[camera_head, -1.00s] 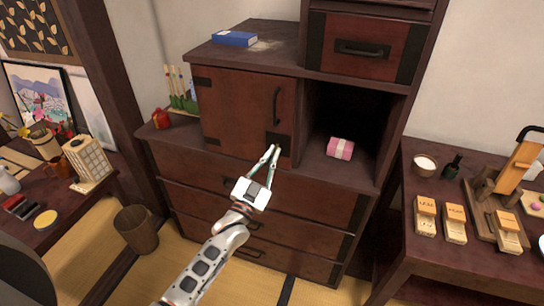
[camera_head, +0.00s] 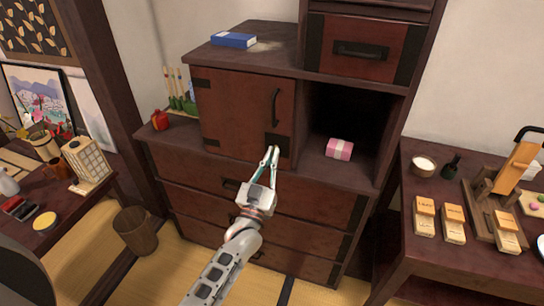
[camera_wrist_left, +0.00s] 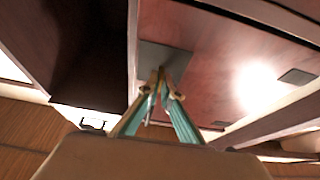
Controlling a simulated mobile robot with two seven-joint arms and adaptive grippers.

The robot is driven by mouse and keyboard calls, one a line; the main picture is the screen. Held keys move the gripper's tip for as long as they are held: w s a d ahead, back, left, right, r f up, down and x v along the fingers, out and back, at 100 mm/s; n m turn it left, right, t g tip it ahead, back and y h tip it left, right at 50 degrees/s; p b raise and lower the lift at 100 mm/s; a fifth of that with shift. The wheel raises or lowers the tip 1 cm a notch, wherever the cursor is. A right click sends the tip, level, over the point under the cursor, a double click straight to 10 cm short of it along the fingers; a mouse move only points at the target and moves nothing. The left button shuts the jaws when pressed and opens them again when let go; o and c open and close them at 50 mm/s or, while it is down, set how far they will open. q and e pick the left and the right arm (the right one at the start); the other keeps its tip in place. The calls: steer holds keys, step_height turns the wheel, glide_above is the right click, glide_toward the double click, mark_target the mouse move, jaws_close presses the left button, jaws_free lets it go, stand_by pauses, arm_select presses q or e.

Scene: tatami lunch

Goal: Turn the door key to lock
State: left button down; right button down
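The red-brown cabinet door (camera_head: 235,115) is closed, with a black handle (camera_head: 276,108) near its right edge. A dark lock plate (camera_head: 284,142) is at the door's lower right corner; it also shows in the left wrist view (camera_wrist_left: 178,58). My left gripper (camera_head: 272,151) reaches up to this plate. In the left wrist view its green fingers (camera_wrist_left: 160,76) converge to nearly touching tips right at the plate. The fingers look closed on the door key, which is hidden between the tips; I cannot make out its angle. My right gripper is not in view.
An open dark compartment right of the door holds a pink wrapped box (camera_head: 339,149). Drawers (camera_head: 300,205) lie below. A blue book (camera_head: 234,40) is on top. A table with wooden blocks (camera_head: 425,217) stands right, and a waste basket (camera_head: 136,230) left.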

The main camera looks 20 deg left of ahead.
arm_select(q)
steer(key=c, duration=2.3)
jaws_free()
steer(key=v, duration=1.2)
steer(key=shift+f, duration=0.15)
steer(key=s+f+m+g, duration=0.1)
steer(key=s+f+g, duration=0.3)
steer(key=s+f, duration=0.2)
steer(key=s+f+m+g+h, duration=0.1)
steer(key=s+f+g, duration=0.3)
steer(key=s+f, duration=0.3)
steer(key=s+f+m+g, duration=0.2)
steer(key=s+f+g, duration=0.1)
steer(key=s+f, duration=0.4)
steer(key=shift+s+g+h, duration=0.4)
steer(key=shift+s, duration=0.15)
